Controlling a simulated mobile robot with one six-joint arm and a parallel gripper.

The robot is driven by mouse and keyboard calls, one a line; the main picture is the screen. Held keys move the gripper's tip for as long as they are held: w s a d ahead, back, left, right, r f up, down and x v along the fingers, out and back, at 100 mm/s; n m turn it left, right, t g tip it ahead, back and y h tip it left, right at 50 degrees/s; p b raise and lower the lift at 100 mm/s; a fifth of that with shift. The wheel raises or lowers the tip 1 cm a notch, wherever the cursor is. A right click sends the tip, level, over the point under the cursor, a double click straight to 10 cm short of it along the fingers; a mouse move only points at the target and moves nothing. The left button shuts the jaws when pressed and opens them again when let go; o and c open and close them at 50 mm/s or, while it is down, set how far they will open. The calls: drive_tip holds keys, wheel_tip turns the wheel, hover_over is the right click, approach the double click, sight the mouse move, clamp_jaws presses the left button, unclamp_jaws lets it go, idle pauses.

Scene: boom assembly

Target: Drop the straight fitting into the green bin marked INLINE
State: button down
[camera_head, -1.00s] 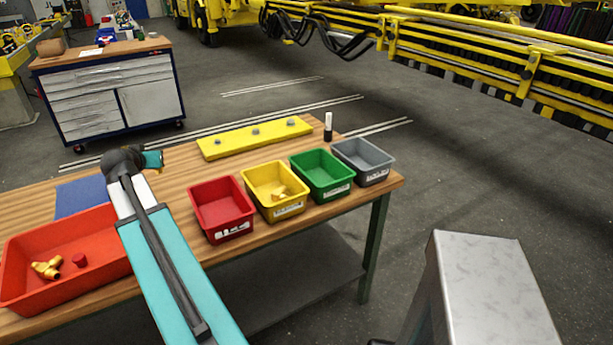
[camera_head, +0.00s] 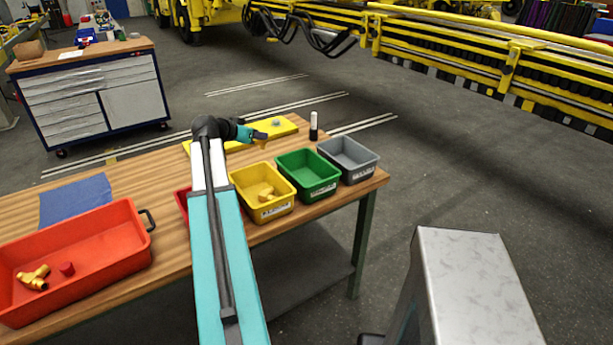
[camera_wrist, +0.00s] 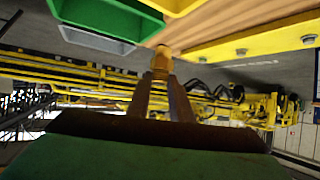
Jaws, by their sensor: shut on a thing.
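My gripper (camera_head: 256,137) is shut on a small brass-coloured fitting (camera_wrist: 162,60). In the wrist view the fitting sits between the fingertips (camera_wrist: 164,82); its full shape is partly hidden by the fingers. My gripper is above the table, behind the yellow bin and left of the green bin. The green bin (camera_head: 320,189) stands between the yellow and grey bins and looks empty; its white label is too small to read. The green bin also shows in the wrist view (camera_wrist: 97,14), at the upper left.
The yellow bin (camera_head: 275,208) holds a brass fitting. The grey bin (camera_head: 362,171) stands at the right end. The red bin (camera_head: 183,203) is mostly hidden by my arm. An orange tray (camera_head: 100,274) holds a brass tee and a red cap. A black-and-white bottle (camera_head: 314,127) stands behind the bins.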

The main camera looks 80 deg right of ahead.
drive_tip(key=s+d+m+g+y, duration=0.1)
drive_tip(key=s+d, duration=0.1)
drive_tip(key=s, duration=0.6)
drive_tip(key=s+d+r+m+g, duration=0.1)
drive_tip(key=s+d+m+g, duration=0.1)
drive_tip(key=s, duration=0.6)
drive_tip(key=shift+s+r+m+y, duration=0.25)
drive_tip(key=shift+s+m+y, duration=0.05)
drive_tip(key=shift+y, duration=0.1)
drive_tip(key=shift+f, duration=0.1)
drive_tip(key=shift+f, duration=2.9)
drive_tip(key=c, duration=1.5)
unclamp_jaws()
drive_tip(key=shift+a, duration=0.1)
